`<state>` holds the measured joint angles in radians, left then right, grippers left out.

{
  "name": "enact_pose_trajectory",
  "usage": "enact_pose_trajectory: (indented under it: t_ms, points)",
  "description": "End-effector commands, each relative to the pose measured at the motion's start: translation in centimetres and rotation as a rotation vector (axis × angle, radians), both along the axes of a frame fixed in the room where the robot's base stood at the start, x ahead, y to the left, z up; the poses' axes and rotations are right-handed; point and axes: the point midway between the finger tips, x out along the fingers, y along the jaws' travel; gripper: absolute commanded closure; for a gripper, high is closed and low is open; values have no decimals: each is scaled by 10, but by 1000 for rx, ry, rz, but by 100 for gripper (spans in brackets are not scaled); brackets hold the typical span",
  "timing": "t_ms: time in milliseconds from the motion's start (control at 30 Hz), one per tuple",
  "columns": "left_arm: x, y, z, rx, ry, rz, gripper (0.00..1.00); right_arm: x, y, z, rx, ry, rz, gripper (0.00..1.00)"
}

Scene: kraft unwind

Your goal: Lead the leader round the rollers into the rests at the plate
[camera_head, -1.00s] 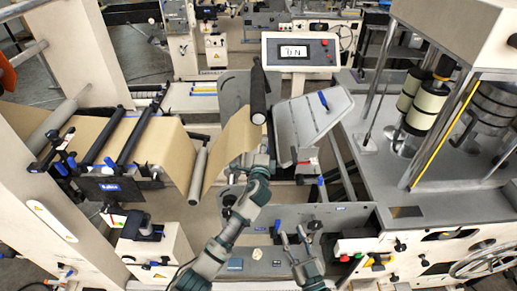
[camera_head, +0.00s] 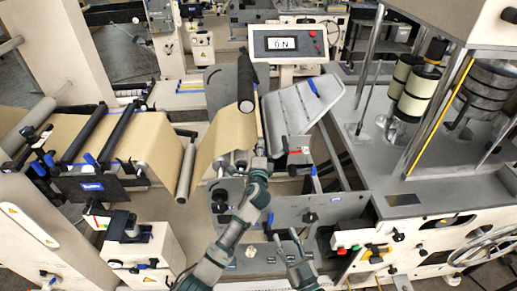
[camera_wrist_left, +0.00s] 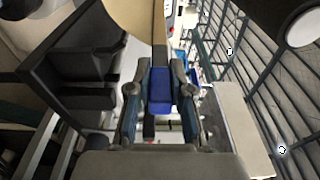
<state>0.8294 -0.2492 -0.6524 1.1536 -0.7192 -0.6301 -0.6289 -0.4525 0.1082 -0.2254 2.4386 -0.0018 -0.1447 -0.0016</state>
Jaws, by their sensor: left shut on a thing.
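The brown paper leader (camera_head: 228,132) hangs in a sheet from the black upper roller (camera_head: 246,85) toward the grey lower roller (camera_head: 186,168). My left gripper (camera_head: 260,162) is beside the sheet, below the upper roller. In the left wrist view its fingers (camera_wrist_left: 159,92) are shut on a blue grip (camera_wrist_left: 160,82) on a dark bar, with the brown leader (camera_wrist_left: 135,16) beyond. The tilted grey plate (camera_head: 312,112) stands right of the leader, with a blue piece at its top and a red one at its lower edge. My right gripper (camera_head: 287,238) is low, open and empty.
Black rollers (camera_head: 85,132) carry brown paper at the left. A force display (camera_head: 286,43) stands behind the plate. A machine with cream rolls (camera_head: 418,92) fills the right. A grey panel with knobs (camera_head: 320,210) lies in front.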

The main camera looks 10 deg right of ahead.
Motion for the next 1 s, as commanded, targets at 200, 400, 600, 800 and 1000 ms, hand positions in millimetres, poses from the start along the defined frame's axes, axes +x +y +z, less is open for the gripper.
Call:
enact_pose_trajectory:
  t_ms: [200, 400, 600, 800, 1000]
  points:
    - [0, 0, 4, -2, -3, 0, 100, 0, 1, 2, 0, -1, 0, 60]
    - [0, 0, 3, -1, -2, 0, 100, 0, 0, 2, 0, -1, 0, 60]
    - [0, 0, 1, -1, -2, -1, 100, 0, 0, 0, 0, 0, 0, 60]
    - [0, -1, -8, -1, -1, -1, 100, 0, 0, -8, 1, 1, 0, 60]
    - [0, -1, -17, -1, -1, -1, 100, 0, 0, -16, 0, 3, 0, 60]
